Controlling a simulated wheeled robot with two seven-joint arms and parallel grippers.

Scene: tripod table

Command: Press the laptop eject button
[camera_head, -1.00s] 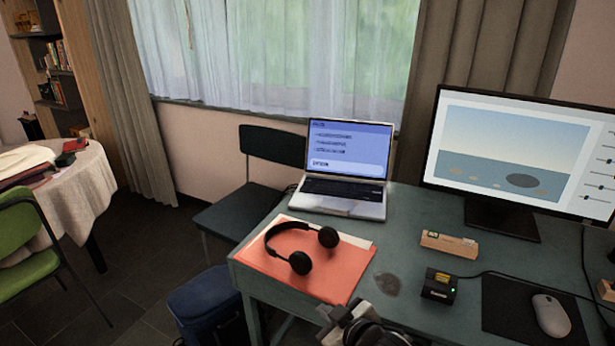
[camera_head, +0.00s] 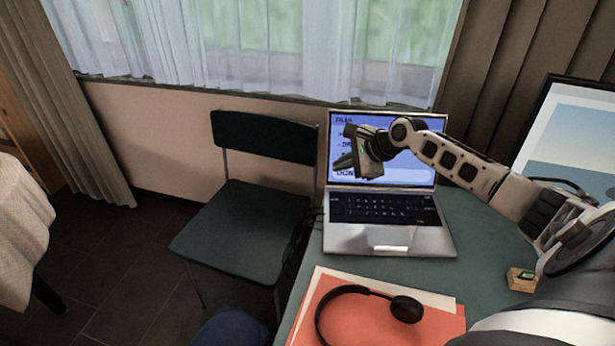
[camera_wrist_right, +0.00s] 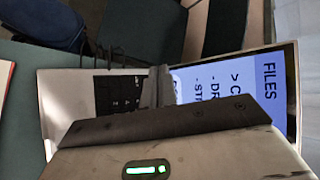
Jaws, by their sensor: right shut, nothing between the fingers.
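The open laptop (camera_head: 390,235) stands on the desk, its lit screen (camera_head: 405,175) listing files. A pale bar at the screen's bottom shows letters like "DON", and the rest is covered by my arm. I cannot make out a button marked eject. My right gripper (camera_head: 345,163) is shut and empty in front of the screen's left part, above the keyboard (camera_head: 385,208). In the right wrist view the gripper's fingers (camera_wrist_right: 158,88) overlap the line between keyboard and screen (camera_wrist_right: 275,85); I cannot tell whether they touch. My left gripper is not in view.
Black headphones (camera_head: 407,309) lie on an orange folder (camera_head: 365,325) in front of the laptop. A dark chair (camera_head: 245,225) is left of the desk. Cables hang at the desk's left edge.

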